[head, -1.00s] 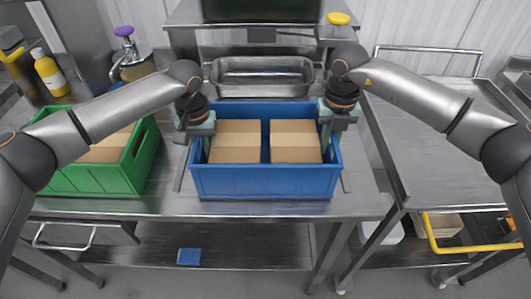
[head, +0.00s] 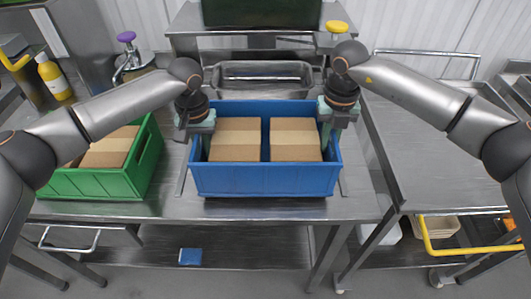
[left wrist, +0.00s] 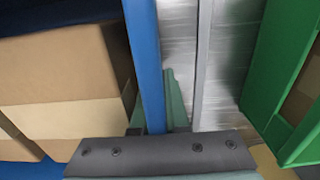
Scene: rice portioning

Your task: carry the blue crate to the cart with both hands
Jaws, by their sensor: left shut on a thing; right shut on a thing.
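The blue crate (head: 265,181) is level above or on the steel table in the head view, with two brown boxes (head: 236,139) (head: 295,139) side by side inside. My left gripper (head: 203,130) is shut on its left wall, and my right gripper (head: 328,122) is shut on its right wall. The left wrist view shows the blue wall (left wrist: 146,65) between the fingers. Whether the crate's bottom clears the table is hard to tell. The cart (head: 435,150), with a flat steel top, stands to the right.
A green crate (head: 95,184) with brown boxes stands left of the blue crate, with a narrow gap. A steel tray (head: 262,70) lies behind. The cart's top is clear; it has a yellow handle (head: 465,254) in front and a rail behind. A yellow bottle (head: 52,76) stands at far left.

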